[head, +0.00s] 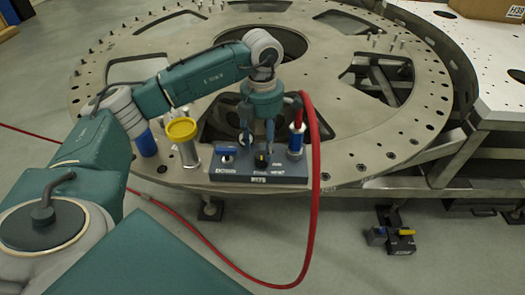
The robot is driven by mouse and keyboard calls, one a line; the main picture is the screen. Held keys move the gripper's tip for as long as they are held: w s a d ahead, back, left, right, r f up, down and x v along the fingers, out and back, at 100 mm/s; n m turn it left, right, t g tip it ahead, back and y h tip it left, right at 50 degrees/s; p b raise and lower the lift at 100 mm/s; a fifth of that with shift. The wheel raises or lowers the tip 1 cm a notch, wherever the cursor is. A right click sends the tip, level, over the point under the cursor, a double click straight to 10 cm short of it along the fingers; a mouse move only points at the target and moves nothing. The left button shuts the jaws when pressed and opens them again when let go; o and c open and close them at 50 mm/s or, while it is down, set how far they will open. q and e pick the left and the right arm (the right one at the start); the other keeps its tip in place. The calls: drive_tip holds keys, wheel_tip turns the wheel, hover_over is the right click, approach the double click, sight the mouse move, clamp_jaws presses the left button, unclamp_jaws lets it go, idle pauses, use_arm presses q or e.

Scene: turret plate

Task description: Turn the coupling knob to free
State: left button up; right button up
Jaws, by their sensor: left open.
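A dark control panel (225,171) sits at the near edge of the big round plate. A black knob with a yellow mark (261,160) is on its middle; it looks like the coupling knob, though the small labels around it are hard to read. My left gripper (257,142) points down just above and behind this knob, open, with its fingers apart. I cannot tell whether a finger touches the knob. A blue-handled valve (226,150) is on the panel's left. A blue fitting (296,138) with a red hose is at its right. My right gripper is out of view.
The round metal plate (375,150) has holes and cutouts. A yellow-topped cylinder (183,131) and a blue cylinder (146,143) stand left of the panel. The red hose (313,215) loops down in front to the floor. A small yellow-handled device (401,240) is low at right.

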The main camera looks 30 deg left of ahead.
sight(262, 155)
use_arm(q)
wheel_tip(262, 155, up, 8)
idle(0.8)
